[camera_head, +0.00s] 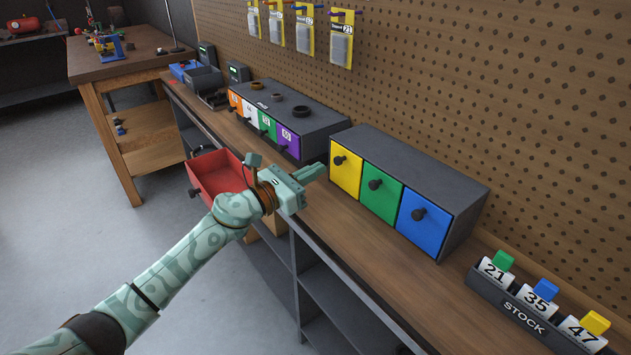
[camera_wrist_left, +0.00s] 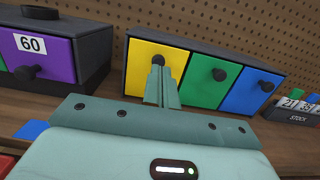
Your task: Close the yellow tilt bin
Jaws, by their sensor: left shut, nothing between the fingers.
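The yellow tilt bin (camera_head: 346,176) is the left one of three bin fronts in a dark grey cabinet (camera_head: 415,160) on the bench. It has a dark round knob. Its front looks upright and about level with the green front; I cannot tell whether a small gap is left. My left gripper (camera_head: 321,169) is shut and empty, just in front of the yellow front and left of its knob. Contact cannot be told. My right gripper is out of view.
The green bin (camera_head: 382,192) and blue bin (camera_head: 423,222) sit right of it, fronts upright. A second cabinet (camera_head: 300,112) with a purple bin (camera_head: 289,141) stands left. An open red drawer (camera_head: 215,173) sticks out below the bench. A stock card holder (camera_head: 521,314) stands right.

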